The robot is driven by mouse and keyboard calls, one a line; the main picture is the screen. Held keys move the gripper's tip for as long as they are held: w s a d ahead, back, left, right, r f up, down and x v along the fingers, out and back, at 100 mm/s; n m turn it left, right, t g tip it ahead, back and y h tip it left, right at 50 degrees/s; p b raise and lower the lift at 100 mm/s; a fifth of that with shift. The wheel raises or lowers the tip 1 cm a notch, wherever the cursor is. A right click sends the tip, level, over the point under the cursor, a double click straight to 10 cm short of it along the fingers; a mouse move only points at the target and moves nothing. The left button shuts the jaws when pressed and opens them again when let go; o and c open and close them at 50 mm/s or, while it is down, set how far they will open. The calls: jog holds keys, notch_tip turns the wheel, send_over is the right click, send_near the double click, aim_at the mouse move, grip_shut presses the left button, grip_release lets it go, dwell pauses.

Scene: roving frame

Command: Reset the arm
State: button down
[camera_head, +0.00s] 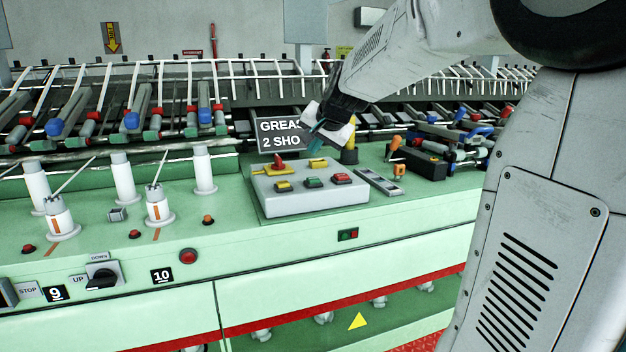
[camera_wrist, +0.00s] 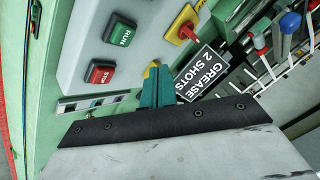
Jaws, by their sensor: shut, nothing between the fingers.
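My arm reaches in from the right of the head view, bent down over a green machine bench. My gripper (camera_head: 316,144) has teal fingers that are shut with nothing between them. It hangs above the back of a grey control box (camera_head: 300,200), in front of the "GREASE 2 SHOTS" sign (camera_head: 268,139). In the wrist view the gripper (camera_wrist: 157,75) points at the box, with a bit of yellow (camera_wrist: 150,70) partly hidden behind its tips. A green RUN button (camera_wrist: 119,29), a red STOP button (camera_wrist: 102,71) and a red-and-yellow rotary switch (camera_wrist: 185,28) show beside it.
White spindles (camera_head: 122,180) stand on the bench at left. A dark tool holder with orange-handled tools (camera_head: 396,145) is right of the box. A metal level-like bar (camera_head: 378,182) lies between them. Machine rods and bobbins line the back. The bench front between spindles and box is fairly clear.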

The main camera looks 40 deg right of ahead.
dwell(0.3)
jog(key=s+a+f+n+g, duration=0.2)
jog(key=s+a, duration=0.4)
jog(key=s, duration=0.5)
jog(key=s+a+f+n+g+y, duration=0.1)
jog(key=s+a+f+n+g, duration=0.2)
jog(key=s, duration=0.8)
jog(key=s+a+f+n+g, duration=0.2)
jog(key=s+a+f+n, duration=0.4)
jog(key=s+a, duration=0.3)
jog(key=shift+s+a+f+g+y, duration=0.35)
jog(key=shift+s+f, duration=0.3)
jog(key=shift+s, duration=0.75)
